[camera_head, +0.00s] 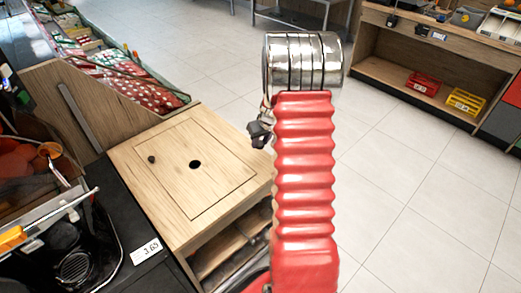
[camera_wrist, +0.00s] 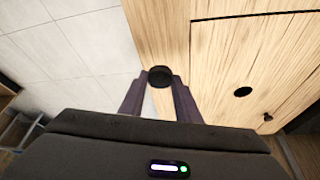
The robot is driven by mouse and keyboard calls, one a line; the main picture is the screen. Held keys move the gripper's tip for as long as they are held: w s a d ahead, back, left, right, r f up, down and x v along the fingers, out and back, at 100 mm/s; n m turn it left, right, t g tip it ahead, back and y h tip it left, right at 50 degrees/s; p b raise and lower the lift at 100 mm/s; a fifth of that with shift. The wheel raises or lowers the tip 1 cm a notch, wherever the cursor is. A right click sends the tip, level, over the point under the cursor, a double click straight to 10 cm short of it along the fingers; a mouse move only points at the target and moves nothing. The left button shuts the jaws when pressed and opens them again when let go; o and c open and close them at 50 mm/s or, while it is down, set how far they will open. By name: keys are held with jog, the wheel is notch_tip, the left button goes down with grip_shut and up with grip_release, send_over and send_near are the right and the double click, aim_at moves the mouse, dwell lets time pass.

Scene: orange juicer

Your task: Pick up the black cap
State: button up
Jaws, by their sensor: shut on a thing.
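The black cap (camera_wrist: 160,75) is a small dark round piece. In the wrist view it sits between the tips of my gripper (camera_wrist: 160,82), which is shut on it. Bare tile floor and the edge of the wooden counter top show behind it. In the head view my gripper (camera_head: 260,134) is a small dark shape left of my red arm, just beyond the counter's right edge. There I cannot tell the cap from the fingers, and my arm hides part of the gripper.
The wooden counter top (camera_head: 228,143) has a dark round hole (camera_head: 195,164) and a small dark knob (camera_head: 152,159). The juicer (camera_head: 75,250) and a price tag (camera_head: 146,250) are at the left. Shelves with red (camera_head: 423,83) and yellow crates (camera_head: 465,102) stand far right. Open floor lies between.

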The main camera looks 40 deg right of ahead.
jog(key=shift+r, duration=0.95)
jog(key=shift+a, duration=0.1)
jog(key=w+a+r+n, duration=0.1)
jog(key=a+r, duration=0.1)
jog(key=a, duration=1)
jog(key=w+a+r+n, duration=0.1)
jog(key=a+r, duration=0.1)
jog(key=a, duration=1)
jog(key=w+a+r+n+y, duration=0.1)
jog(key=a+r, duration=0.1)
jog(key=a, duration=1.1)
jog(key=shift+r, duration=0.4)
jog(key=shift+s, duration=0.1)
